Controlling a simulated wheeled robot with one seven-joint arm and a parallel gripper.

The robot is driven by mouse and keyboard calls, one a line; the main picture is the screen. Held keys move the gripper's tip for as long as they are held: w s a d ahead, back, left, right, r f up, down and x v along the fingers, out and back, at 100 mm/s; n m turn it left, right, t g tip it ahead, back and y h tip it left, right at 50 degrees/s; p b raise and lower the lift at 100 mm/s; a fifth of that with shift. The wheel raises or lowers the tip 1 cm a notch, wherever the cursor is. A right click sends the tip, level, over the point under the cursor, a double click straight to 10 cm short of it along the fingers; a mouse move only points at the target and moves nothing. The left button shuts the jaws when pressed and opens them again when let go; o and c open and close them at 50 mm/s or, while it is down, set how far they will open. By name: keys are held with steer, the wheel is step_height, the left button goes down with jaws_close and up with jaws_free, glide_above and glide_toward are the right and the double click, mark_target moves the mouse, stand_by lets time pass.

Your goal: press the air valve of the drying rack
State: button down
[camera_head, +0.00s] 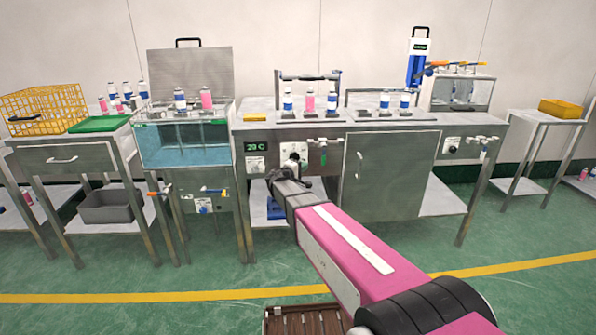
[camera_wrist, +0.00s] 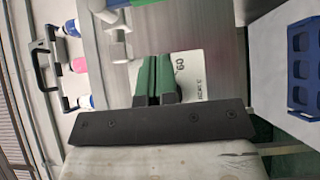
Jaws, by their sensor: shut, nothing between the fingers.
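My gripper (camera_wrist: 157,80) has its green fingers shut and empty, in front of a white dial plate (camera_wrist: 189,70) marked with numbers. In the head view my arm reaches to the steel bench front, and the fingers are mostly hidden behind my wrist. A white valve fitting (camera_wrist: 118,40) stands to the upper left of the fingers in the wrist view, apart from them. In the head view a valve (camera_head: 322,142) sits right of the dial plate. Another valve (camera_head: 484,141) is on the bench's right end beside a dial (camera_head: 452,145). I cannot tell which belongs to the drying rack.
Bottles (camera_head: 310,103) stand in holders on the steel bench (camera_head: 385,133). A blue crate (camera_wrist: 302,65) is at the right in the wrist view. A water tank (camera_head: 180,145) stands left of the bench. The floor (camera_head: 200,275) in front is open.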

mark_target(324, 154)
steer(key=w+d, duration=0.2)
steer(key=d, duration=0.4)
steer(key=shift+w+d, duration=0.35)
steer(key=shift+f, duration=0.1)
